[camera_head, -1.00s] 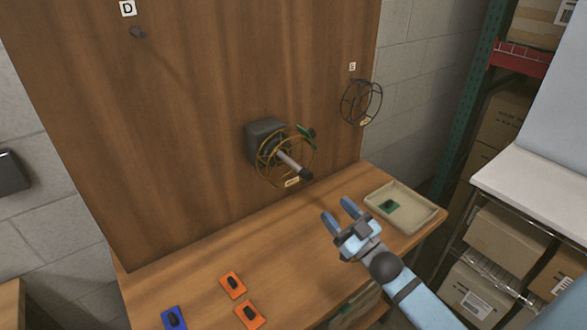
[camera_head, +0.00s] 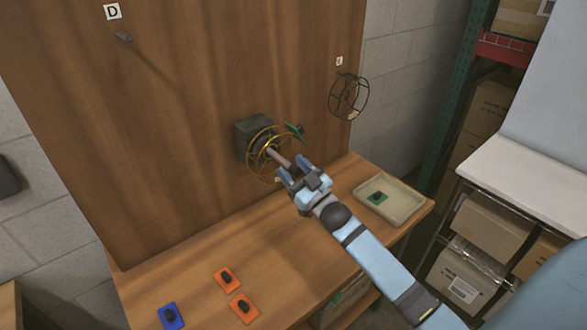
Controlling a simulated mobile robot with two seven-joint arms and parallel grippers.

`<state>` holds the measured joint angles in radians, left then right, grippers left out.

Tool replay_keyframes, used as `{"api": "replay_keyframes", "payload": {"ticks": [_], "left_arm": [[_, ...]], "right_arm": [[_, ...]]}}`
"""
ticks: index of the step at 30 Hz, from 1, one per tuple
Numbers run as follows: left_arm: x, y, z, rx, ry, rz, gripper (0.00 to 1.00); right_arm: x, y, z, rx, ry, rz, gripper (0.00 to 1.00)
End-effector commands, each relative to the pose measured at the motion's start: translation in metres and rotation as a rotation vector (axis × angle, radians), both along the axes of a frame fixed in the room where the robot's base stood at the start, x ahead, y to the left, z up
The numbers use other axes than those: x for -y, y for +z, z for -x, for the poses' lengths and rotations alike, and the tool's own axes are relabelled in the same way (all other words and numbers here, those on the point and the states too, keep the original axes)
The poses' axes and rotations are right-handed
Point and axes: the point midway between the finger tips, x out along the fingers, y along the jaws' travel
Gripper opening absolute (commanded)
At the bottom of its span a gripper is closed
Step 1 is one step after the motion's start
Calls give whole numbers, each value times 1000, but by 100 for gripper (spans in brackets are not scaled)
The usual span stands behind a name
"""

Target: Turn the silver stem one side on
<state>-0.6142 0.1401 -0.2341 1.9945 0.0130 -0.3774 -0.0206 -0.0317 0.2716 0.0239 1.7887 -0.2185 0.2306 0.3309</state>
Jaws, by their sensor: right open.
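The silver stem (camera_head: 279,157) sticks out toward me from a dark grey block (camera_head: 250,137) on the upright wooden board. A brass wire ring (camera_head: 249,160) surrounds the stem's base, with a green piece (camera_head: 295,131) at its upper right. My left gripper is not in view.
Orange cards (camera_head: 227,279) and a blue card (camera_head: 171,316) lie front left. A dark wire ring (camera_head: 349,96) hangs upper right, and a peg (camera_head: 123,37) is upper left.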

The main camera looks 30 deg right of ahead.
Motion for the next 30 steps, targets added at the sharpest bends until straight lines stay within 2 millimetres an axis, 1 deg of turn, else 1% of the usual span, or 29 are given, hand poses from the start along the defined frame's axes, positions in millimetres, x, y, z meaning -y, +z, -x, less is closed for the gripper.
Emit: {"api": "replay_keyframes", "payload": {"ticks": [2,5,6,8,9,14,20,26,30], "left_arm": [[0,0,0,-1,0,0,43],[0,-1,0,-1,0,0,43],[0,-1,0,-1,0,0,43],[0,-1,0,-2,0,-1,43],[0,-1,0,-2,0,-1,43],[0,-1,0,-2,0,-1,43],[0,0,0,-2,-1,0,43],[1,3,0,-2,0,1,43],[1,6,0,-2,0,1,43]], "right_arm": [[0,0,0,0,0,0,53],[0,0,0,0,0,0,32],[0,0,0,0,0,0,23],[0,0,0,0,0,0,9],[0,0,0,0,0,0,4],[0,0,0,0,1,4,4],[0,0,0,3,1,51,4],[1,0,0,12,1,171,4],[1,1,0,21,2,291,4]]}}
